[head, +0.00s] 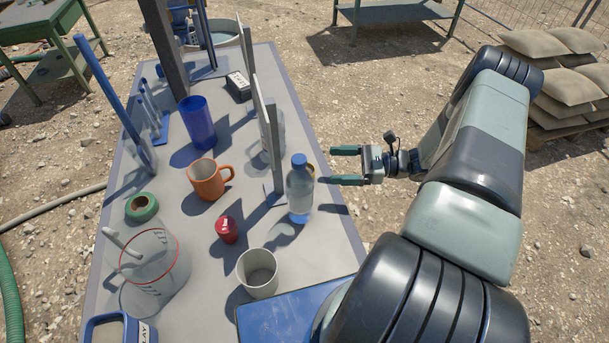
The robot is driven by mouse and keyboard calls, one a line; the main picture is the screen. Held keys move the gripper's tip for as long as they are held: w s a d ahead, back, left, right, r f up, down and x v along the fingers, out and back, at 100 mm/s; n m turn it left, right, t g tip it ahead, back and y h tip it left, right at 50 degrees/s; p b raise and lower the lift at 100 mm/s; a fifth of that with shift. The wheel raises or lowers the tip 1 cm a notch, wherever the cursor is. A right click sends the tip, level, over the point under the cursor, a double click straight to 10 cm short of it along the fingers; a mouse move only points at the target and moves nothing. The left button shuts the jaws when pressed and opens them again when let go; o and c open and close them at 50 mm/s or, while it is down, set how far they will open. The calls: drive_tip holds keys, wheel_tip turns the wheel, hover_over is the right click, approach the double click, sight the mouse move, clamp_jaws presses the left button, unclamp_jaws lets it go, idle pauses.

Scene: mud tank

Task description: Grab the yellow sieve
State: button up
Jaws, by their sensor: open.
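I cannot make out a yellow sieve in the head view. Only a small yellowish edge shows behind the blue-capped bottle (300,192), too little to tell what it belongs to. My gripper (337,165) is open and empty, its two green-tipped fingers pointing left. It is at the right edge of the table (330,232), just right of the bottle in the picture. Upright boards on the table hide part of what stands behind them.
An orange mug (206,180), a blue cup (198,120), a red item (227,229), a pale cup (258,273), a clear beaker (156,262) and a green roll (141,207) crowd the table. Upright boards (272,150) stand left of the bottle. Open gravel lies right of the table.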

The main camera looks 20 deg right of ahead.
drive_tip(key=shift+m+t, duration=0.9)
drive_tip(key=w+a+f, duration=0.1)
drive_tip(key=a, duration=0.2)
drive_tip(key=w+a+f, duration=0.1)
drive_tip(key=a, duration=0.2)
drive_tip(key=w+a, duration=0.1)
drive_tip(key=a, duration=0.2)
drive_tip(key=shift+w+a+f, duration=0.15)
drive_tip(key=shift+a+f, duration=0.15)
drive_tip(key=shift+f, duration=0.1)
drive_tip(key=shift+c, duration=0.3)
drive_tip(key=c, duration=1)
drive_tip(key=shift+c, duration=0.2)
drive_tip(key=shift+r, duration=0.15)
